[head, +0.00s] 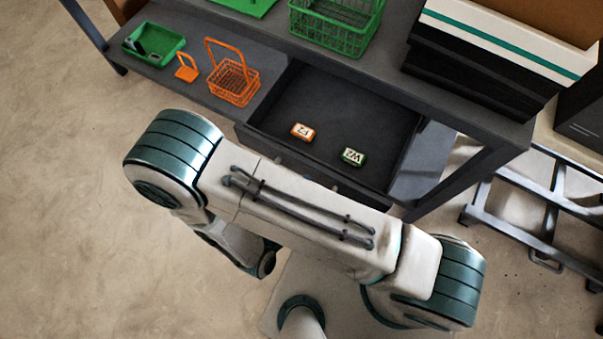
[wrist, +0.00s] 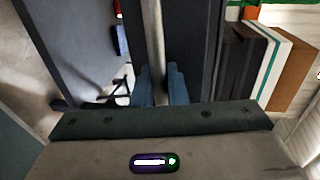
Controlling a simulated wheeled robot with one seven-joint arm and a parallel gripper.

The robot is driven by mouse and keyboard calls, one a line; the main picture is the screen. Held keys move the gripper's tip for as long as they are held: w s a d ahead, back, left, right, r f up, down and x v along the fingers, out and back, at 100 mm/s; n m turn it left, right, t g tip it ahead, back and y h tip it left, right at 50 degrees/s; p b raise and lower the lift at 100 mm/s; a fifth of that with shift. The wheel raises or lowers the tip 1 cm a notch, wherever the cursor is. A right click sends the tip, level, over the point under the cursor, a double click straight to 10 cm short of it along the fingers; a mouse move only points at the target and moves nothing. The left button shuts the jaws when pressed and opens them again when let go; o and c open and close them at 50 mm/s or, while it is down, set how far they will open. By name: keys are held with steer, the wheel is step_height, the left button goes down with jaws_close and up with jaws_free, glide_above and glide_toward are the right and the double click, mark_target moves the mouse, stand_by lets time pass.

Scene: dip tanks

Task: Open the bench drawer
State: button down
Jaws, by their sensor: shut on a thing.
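The bench drawer (head: 335,112) stands pulled out from under the dark bench in the head view. Inside it lie an orange-edged tag (head: 303,132) and a green-edged tag (head: 353,156). In the wrist view, my gripper (wrist: 159,88) has its two blue fingers on either side of a pale metal bar, the drawer handle (wrist: 154,40), and is shut on it. In the head view my arm hides the gripper, the handle and part of the drawer front.
On the bench (head: 395,75) stand a green basket (head: 337,22) and a stack of dark and white boxes (head: 500,50). A lower shelf at left holds a green tray (head: 152,45) and an orange basket (head: 233,82). A metal frame (head: 540,215) stands at right. Floor at left is clear.

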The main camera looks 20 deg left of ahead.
steer(key=c, duration=1.5)
jaws_free()
steer(key=shift+c, duration=0.2)
steer(key=b+v, duration=0.2)
steer(key=v, duration=1.1)
steer(key=shift+s, duration=0.35)
steer(key=shift+r, duration=0.1)
